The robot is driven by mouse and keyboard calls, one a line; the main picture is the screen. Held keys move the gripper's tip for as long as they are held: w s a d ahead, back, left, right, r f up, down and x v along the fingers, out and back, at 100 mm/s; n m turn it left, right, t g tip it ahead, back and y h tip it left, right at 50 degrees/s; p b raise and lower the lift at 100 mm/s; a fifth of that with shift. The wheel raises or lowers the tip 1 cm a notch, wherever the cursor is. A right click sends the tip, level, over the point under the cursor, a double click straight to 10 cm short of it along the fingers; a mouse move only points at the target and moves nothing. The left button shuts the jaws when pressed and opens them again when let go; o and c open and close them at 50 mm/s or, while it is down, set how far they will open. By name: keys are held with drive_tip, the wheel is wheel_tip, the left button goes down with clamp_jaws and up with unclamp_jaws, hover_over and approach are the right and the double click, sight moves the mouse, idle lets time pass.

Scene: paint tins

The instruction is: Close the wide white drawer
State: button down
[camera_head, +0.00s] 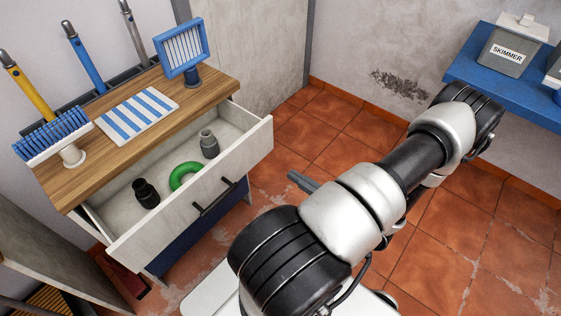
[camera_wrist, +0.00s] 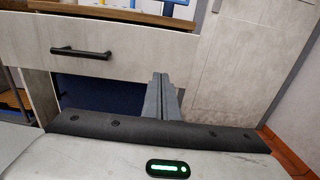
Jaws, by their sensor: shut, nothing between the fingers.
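The wide white drawer (camera_head: 245,165) stands pulled out of the wooden-topped cabinet, its inside open to view. Its dark bar handle (camera_head: 213,197) is on the front face. In the wrist view the drawer front (camera_wrist: 130,42) and handle (camera_wrist: 80,52) show ahead, with the handle left of the fingers. My gripper (camera_head: 293,177) is shut and empty, in front of the drawer's right part. In the head view a gap shows between fingertips and drawer front. In the wrist view my gripper (camera_wrist: 160,76) overlaps the front's lower right edge; the depth between them is unclear.
In the drawer lie a black fitting (camera_head: 146,193), a green ring (camera_head: 184,175) and a grey fitting (camera_head: 209,144). A blue lower front (camera_head: 200,234) is below. Brushes and a striped cloth (camera_head: 137,113) are on top. Tiled floor (camera_head: 345,130) is clear at right.

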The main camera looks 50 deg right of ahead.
sight(254, 150)
drive_tip(key=w, duration=0.4)
drive_tip(key=w+b, duration=0.1)
drive_tip(key=w, duration=0.8)
drive_tip(key=shift+w+a+b, duration=0.1)
drive_tip(key=shift+a+b, duration=0.15)
drive_tip(key=shift+b, duration=0.05)
drive_tip(key=w, duration=1.7)
drive_tip(key=shift+a+p, duration=0.35)
drive_tip(key=shift+p, duration=0.05)
drive_tip(key=shift+s+d, duration=0.1)
drive_tip(key=shift+s, duration=0.15)
drive_tip(key=s+p, duration=0.2)
drive_tip(key=s, duration=1.1)
drive_tip(key=shift+s+d, duration=0.15)
drive_tip(key=shift+s, duration=0.1)
